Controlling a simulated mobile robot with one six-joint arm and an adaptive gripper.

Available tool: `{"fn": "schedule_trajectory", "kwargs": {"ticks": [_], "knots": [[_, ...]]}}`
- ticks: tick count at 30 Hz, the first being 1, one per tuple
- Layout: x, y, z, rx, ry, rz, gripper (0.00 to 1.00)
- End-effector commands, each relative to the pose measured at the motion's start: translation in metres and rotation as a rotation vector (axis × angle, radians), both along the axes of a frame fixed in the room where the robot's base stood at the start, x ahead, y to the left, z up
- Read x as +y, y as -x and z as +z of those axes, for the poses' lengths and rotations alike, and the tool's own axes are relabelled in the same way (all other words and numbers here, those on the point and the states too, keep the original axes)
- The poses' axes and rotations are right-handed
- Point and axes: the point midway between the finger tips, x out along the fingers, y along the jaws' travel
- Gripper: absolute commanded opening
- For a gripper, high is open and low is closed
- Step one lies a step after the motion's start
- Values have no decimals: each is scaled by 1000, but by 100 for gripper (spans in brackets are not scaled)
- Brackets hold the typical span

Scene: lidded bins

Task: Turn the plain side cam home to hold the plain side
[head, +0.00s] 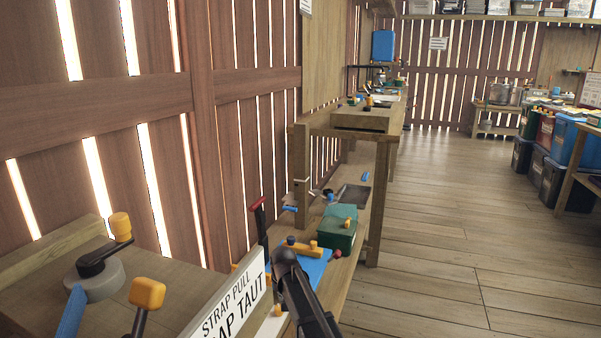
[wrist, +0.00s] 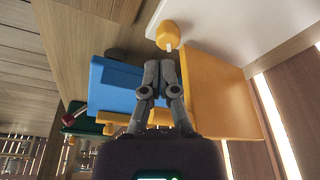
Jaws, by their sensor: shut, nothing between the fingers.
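My gripper (head: 284,256) is shut and empty, low over a bench, by a blue panel (head: 312,272). In the wrist view its fingertips (wrist: 160,66) are together just short of a yellow knob (wrist: 171,35) on a pale stem. A small gap seems to show between them, though contact is hard to judge. The knob stands at the edge of a white board (wrist: 232,22). A yellow panel (wrist: 215,95) and the blue panel (wrist: 115,88) lie on either side behind the fingers. I cannot tell which part is the plain side cam; no label for it shows.
A white strap sign (head: 232,306) stands close left of my gripper. A red-handled lever (head: 257,206) rises behind it. A yellow bar (head: 302,247) and green box (head: 337,235) lie beyond. A crank knob (head: 120,226) is at left. The floor at right is clear.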

Motion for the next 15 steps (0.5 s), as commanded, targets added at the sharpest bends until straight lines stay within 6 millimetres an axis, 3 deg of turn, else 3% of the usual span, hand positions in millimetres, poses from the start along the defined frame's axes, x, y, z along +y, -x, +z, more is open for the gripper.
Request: {"fn": "schedule_trajectory", "kwargs": {"ticks": [15], "knots": [[0,0,-21,0,0,0,0]]}}
